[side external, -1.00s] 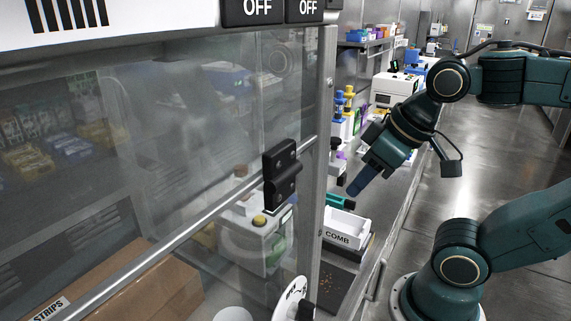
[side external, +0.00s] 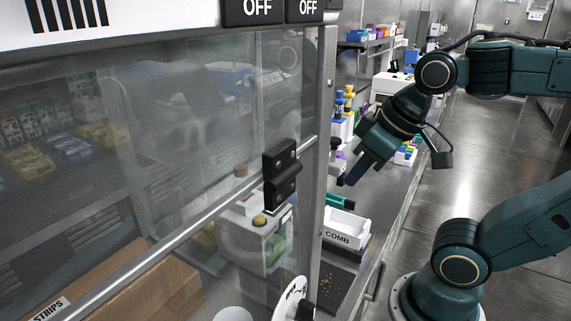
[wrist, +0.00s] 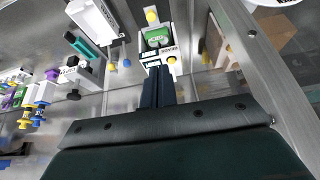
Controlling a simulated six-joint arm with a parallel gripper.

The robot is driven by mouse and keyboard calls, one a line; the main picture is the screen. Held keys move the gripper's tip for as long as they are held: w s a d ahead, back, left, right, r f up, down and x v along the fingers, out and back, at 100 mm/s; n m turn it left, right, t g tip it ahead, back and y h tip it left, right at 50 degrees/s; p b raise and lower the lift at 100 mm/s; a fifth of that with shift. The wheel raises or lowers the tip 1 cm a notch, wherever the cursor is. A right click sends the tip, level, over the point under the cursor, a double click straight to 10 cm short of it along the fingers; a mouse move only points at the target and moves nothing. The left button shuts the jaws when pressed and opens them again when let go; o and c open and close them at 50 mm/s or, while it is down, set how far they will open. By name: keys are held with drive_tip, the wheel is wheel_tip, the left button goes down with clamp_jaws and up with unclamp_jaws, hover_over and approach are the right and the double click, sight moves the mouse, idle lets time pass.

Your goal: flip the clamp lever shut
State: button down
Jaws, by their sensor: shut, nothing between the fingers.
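My gripper (side external: 349,183) is shut and empty, its dark blue fingers pointing down and left above the bench, just right of the glass cabinet's edge post. In the wrist view the shut fingers (wrist: 160,72) reach up toward a small white device (wrist: 143,50) with a green face and yellow knobs, overlapping its lower edge in the picture. I cannot tell whether they touch it. A white device with a yellow knob (side external: 259,220) and a green part shows through the glass in the side view. I cannot clearly make out a clamp lever in either view.
A white tray marked COMB (side external: 345,228) stands on the bench below the gripper, with a teal bar (side external: 338,201) at its back. The glass sash with its black handle (side external: 281,172) is at left. Bottles with blue and yellow tops (side external: 341,103) stand behind.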

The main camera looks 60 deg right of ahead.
drive_tip(key=w+d+f+m+g, duration=0.1)
drive_tip(key=w+d, duration=0.3)
drive_tip(key=w, duration=0.4)
drive_tip(key=w+d+f+m+g+h, duration=0.1)
drive_tip(key=w+d+f+g, duration=0.1)
drive_tip(key=w+d, duration=0.35)
drive_tip(key=w+d+f+m+g, duration=0.1)
drive_tip(key=w+d+m, duration=0.1)
drive_tip(key=w, duration=0.7)
drive_tip(key=w+d+f+m+g, duration=0.1)
drive_tip(key=w+d+f, duration=0.4)
drive_tip(key=f, duration=0.3)
drive_tip(key=shift+w+d+f+g+h, duration=0.15)
drive_tip(key=shift+w+d+g+h, duration=0.15)
drive_tip(key=shift+w, duration=0.15)
drive_tip(key=shift+f, duration=0.1)
drive_tip(key=s+f, duration=0.3)
drive_tip(key=f, duration=0.5)
drive_tip(key=shift+s+a+f, duration=0.2)
drive_tip(key=shift+s+f, duration=0.05)
drive_tip(key=shift+f, duration=0.05)
